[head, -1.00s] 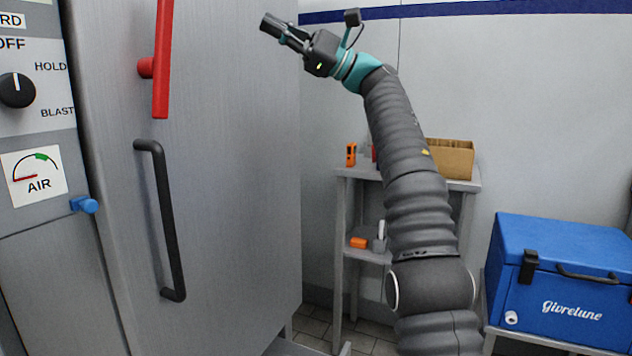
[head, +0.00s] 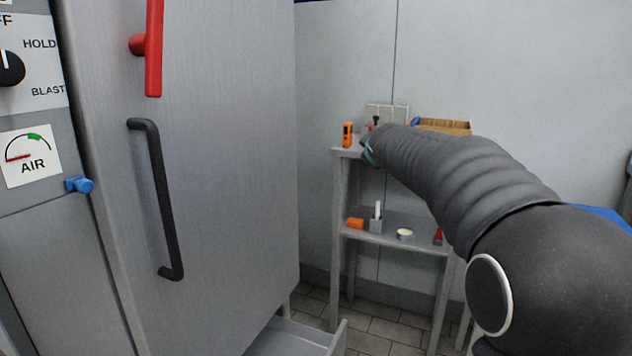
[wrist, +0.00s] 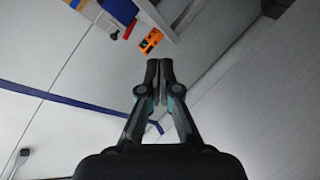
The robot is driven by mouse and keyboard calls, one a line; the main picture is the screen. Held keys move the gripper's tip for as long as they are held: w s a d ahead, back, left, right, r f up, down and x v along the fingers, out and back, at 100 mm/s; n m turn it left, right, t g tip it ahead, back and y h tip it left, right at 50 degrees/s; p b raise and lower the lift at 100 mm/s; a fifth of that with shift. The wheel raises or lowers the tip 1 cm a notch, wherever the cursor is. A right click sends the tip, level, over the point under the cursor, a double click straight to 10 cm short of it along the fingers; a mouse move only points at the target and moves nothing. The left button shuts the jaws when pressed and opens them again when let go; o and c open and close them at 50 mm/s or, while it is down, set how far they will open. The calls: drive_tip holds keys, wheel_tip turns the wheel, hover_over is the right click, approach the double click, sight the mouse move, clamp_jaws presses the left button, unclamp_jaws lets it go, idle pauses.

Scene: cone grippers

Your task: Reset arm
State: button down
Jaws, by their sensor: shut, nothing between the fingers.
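My gripper (wrist: 159,72) shows in the wrist view with its two dark fingers together, shut and empty. That device also shows in the head view, standing on the shelf top (head: 348,134).
A tall grey cabinet with a black handle (head: 158,200) and red lever (head: 154,50) fills the left. An open drawer (head: 300,336) juts out low beside it. The grey shelf (head: 395,238) holds small items and a cardboard box (head: 444,126). My arm mostly hides a blue box (head: 607,214).

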drive_tip(key=s+d+f+m+g, duration=0.1)
drive_tip(key=s+f+m+g, duration=0.25)
drive_tip(key=s+f, duration=0.65)
drive_tip(key=s+d+f+m+g, duration=0.1)
drive_tip(key=s+f+m+g, duration=0.3)
drive_tip(key=s, duration=1)
drive_tip(key=s+f, duration=0.3)
drive_tip(key=s, duration=0.9)
drive_tip(key=s+f+m, duration=0.1)
drive_tip(key=s+f, duration=0.3)
drive_tip(key=s, duration=0.8)
drive_tip(key=shift+a+f+g+y, duration=0.15)
drive_tip(key=shift+a+g+y, duration=0.05)
drive_tip(key=shift+g+y, duration=0.25)
